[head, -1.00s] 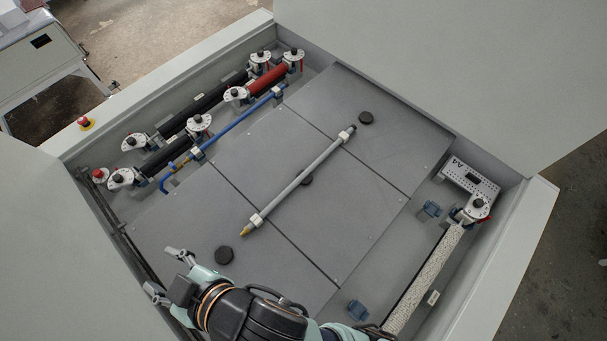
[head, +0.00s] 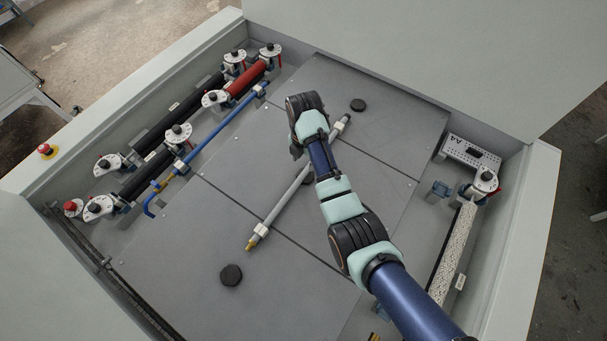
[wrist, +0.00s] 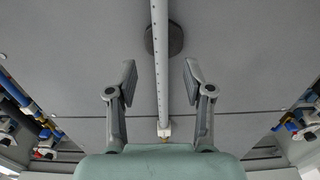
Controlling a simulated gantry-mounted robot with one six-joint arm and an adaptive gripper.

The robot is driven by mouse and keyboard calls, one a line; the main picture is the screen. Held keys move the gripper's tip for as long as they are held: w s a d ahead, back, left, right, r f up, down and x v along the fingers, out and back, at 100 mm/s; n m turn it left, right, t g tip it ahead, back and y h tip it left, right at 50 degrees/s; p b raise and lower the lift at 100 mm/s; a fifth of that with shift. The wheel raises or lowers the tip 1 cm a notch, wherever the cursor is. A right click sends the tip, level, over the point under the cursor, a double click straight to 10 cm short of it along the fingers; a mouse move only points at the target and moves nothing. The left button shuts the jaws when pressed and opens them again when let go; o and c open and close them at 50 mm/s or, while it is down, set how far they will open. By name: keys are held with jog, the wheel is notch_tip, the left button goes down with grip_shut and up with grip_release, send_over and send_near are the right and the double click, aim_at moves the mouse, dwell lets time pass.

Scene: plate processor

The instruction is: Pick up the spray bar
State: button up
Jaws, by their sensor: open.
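The spray bar is a long grey tube (head: 285,203) with small holes, a white block near each end and a brass tip at its near end. It lies diagonally on the dark grey panels; my arm hides part of its far half in the head view. In the wrist view the bar (wrist: 160,60) runs upright through the middle. My gripper (wrist: 160,64) is open, with one finger on each side of the bar and a gap on both sides. The fingers look apart from the bar; their height above it is unclear. In the head view the gripper is mostly hidden behind my wrist.
Black round knobs (head: 231,275) stand on the panels (head: 190,240), one beneath the bar. Black rollers (head: 180,118), a red roller (head: 246,80) and a blue pipe (head: 215,133) line the left side. A pale roller (head: 452,250) and perforated bracket (head: 470,152) are at right. High walls enclose the bay.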

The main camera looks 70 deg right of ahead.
aim_at(304, 172)
jog(key=shift+a+f, duration=0.1)
jog(key=shift+f, duration=3.85)
grip_shut()
